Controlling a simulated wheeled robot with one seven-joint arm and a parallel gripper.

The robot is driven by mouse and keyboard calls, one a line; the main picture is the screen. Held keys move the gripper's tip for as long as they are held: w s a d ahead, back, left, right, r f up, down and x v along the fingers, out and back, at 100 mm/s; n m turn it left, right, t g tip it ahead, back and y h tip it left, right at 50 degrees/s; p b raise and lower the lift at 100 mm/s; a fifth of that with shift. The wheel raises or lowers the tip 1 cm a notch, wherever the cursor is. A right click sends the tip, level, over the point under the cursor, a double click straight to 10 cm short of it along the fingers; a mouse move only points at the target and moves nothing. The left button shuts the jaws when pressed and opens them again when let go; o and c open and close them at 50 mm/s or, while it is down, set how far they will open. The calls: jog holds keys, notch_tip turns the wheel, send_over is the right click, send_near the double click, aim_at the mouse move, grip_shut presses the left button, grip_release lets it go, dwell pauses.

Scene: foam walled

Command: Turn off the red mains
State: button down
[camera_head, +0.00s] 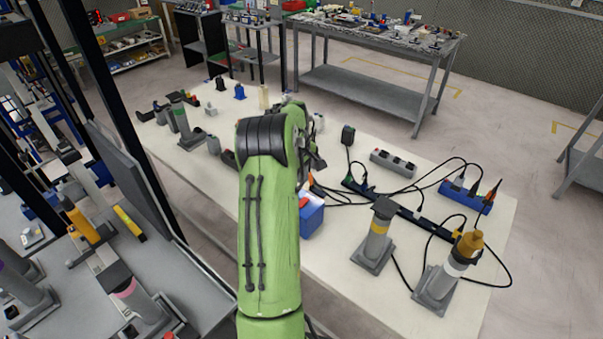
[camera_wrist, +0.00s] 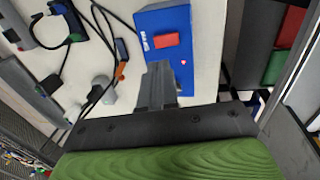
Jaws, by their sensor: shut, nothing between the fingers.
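The mains box is a blue box (camera_wrist: 186,20) with a red rocker switch (camera_wrist: 166,40) on its face, white lettering beside the switch and a small red-pink spot near one corner. In the wrist view my gripper (camera_wrist: 158,72) is shut and empty. Its fingertips overlap the lower edge of the blue box, just below the red switch. I cannot tell whether they touch the box. In the head view the blue box (camera_head: 312,216) stands on the table right of my green arm, which partly hides it. My fingertips are not clear there.
Black cables (camera_head: 340,200) run from near the box to a dark power strip (camera_head: 400,208). A grey strip (camera_head: 393,163) and a blue strip (camera_head: 465,195) lie farther right. Two grey posts, one yellow-banded (camera_head: 378,240), stand at the front right. Bare white tabletop (camera_head: 335,270) lies in front of the box.

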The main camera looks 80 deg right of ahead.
aim_at(305, 200)
jog(key=f, duration=0.3)
jog(key=d+f, duration=0.1)
jog(key=f, duration=0.5)
jog(key=shift+s+d, duration=0.2)
jog(key=shift+s, duration=0.1)
jog(key=shift+s+d+f+b, duration=0.1)
jog(key=shift+d+f+b, duration=0.05)
jog(key=shift+f+b, duration=0.35)
jog(key=shift+a+r, duration=0.2)
jog(key=shift+r, duration=0.05)
jog(key=shift+a+f, duration=0.1)
